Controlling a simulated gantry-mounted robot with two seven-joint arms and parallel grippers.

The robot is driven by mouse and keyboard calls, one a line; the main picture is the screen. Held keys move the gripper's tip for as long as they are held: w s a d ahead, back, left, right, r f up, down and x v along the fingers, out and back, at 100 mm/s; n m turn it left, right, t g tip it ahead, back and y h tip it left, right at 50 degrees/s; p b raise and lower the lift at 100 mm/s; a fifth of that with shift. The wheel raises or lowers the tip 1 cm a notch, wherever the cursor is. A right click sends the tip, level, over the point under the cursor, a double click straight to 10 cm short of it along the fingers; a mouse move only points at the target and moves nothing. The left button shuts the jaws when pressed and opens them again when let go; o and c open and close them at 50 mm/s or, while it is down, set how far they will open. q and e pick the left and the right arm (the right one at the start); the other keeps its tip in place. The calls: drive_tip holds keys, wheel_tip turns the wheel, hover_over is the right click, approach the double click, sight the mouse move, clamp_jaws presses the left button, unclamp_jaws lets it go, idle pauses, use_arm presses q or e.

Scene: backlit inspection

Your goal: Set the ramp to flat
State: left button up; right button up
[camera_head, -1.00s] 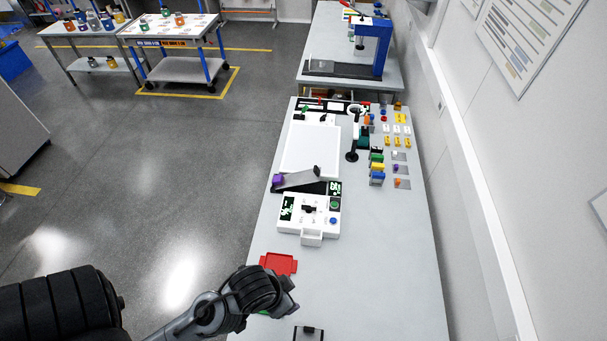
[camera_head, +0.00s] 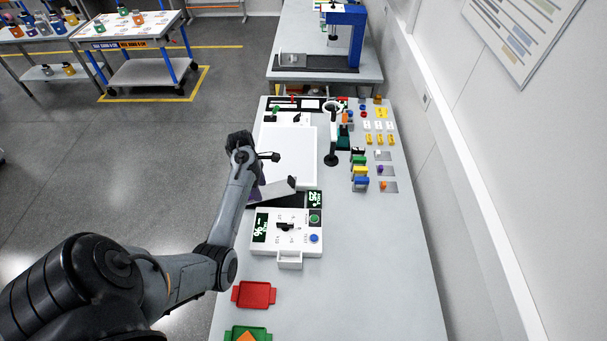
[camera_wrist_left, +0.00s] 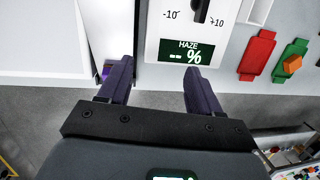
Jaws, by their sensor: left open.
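The ramp (camera_head: 272,191) is a grey plate on a dark base beside the white panel; its angle is hard to judge. A small display (camera_head: 314,198) at the ramp's right end appears to read 25. My left gripper (camera_head: 268,157) is above the table's left edge, close to the ramp. In the left wrist view its fingers (camera_wrist_left: 155,75) are open and empty. My right gripper is out of view.
A white box with a black dial (camera_head: 285,227) and haze display stands in front of the ramp. A red tray (camera_head: 254,294) and green tray (camera_head: 248,333) lie nearer. A black stand (camera_head: 332,150) and colored blocks fill the right side.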

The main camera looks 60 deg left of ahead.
sight(290, 178)
use_arm(q)
drive_tip(key=w+a+r+t+b, duration=0.1)
drive_tip(key=w+a+r+t, duration=0.15)
drive_tip(key=w+r, duration=0.45)
drive_tip(key=shift+t, duration=0.25)
drive_tip(key=x, duration=0.4)
drive_tip(key=w+x, duration=0.1)
drive_tip(key=x, duration=0.7)
drive_tip(key=shift+w+d+r, duration=0.25)
drive_tip(key=shift+w+d, duration=0.05)
drive_tip(key=shift+d, duration=0.1)
clamp_jaws()
